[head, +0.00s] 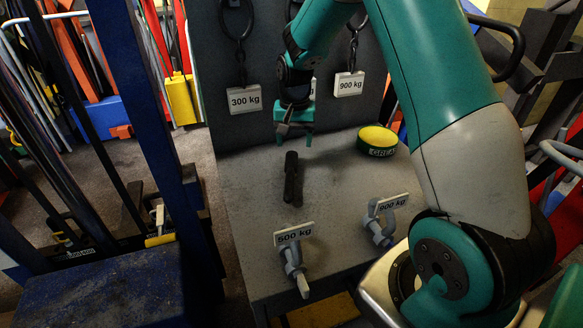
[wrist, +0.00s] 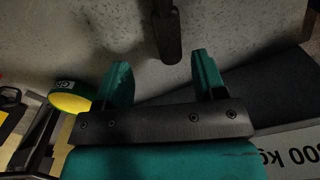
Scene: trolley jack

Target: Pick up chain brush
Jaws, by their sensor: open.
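A dark, slim object, seemingly the chain brush (head: 292,180), lies on the grey table top, pointing roughly toward the front edge. My gripper (head: 294,139) is open and empty, pointing down over the table just behind the brush's far end. In the wrist view, my gripper (wrist: 162,70) has its two teal fingers spread. The near end of the brush (wrist: 166,38) appears just beyond the fingertips, roughly in line with the gap and not between them. The brush's other end runs out of the top of that view.
A green-and-yellow round item (head: 377,141) sits on the table to the right. Hooks with a 500 kg tag (head: 293,234) and a 600 kg tag (head: 388,204) stand near the front. Chains with a 300 kg tag (head: 244,99) and a 900 kg tag (head: 349,84) hang at the back panel.

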